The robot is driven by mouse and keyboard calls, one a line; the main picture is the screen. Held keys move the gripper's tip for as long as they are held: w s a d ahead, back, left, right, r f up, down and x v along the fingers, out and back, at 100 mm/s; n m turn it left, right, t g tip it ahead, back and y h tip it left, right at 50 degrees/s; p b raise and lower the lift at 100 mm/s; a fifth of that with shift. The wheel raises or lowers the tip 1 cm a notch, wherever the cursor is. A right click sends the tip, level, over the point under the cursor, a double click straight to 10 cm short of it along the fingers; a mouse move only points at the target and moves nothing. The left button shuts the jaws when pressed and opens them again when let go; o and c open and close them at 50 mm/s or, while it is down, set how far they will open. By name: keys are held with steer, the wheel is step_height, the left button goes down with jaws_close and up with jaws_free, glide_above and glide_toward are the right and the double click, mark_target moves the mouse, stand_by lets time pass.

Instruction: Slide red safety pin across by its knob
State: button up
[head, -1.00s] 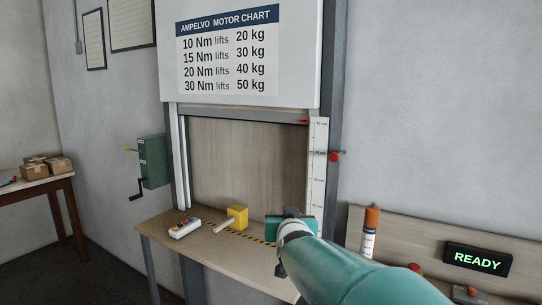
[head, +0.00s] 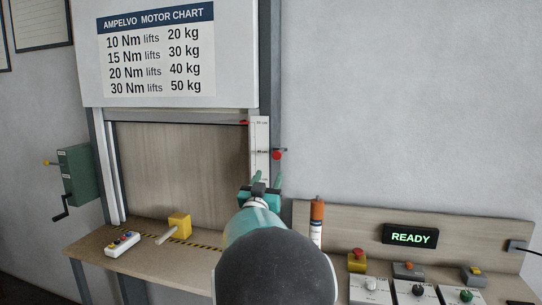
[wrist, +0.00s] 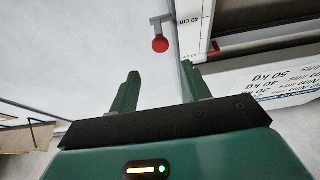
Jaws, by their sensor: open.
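The red safety pin's round knob (head: 277,155) sits on the right-hand post of the shutter frame, beside the white scale, with a thin grey pin behind it. In the wrist view the red knob (wrist: 160,45) hangs ahead of the fingers, with its grey bracket beside it. My gripper (head: 258,182) is below and a little left of the knob in the head view. In the wrist view my gripper (wrist: 158,90) has its two green fingers apart with nothing between them. The knob is beyond the fingertips, not touched.
The white scale (head: 260,145) stands beside the pin. At right are an orange-topped tube (head: 317,215), a READY display (head: 410,236) and control boxes. The wall right of the pin is clear.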

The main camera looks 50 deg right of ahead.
mark_target(276, 156)
steer(key=x, duration=1.2)
steer(key=shift+f, duration=0.1)
steer(key=shift+a, duration=0.1)
jaws_close()
steer(key=shift+w, duration=0.15)
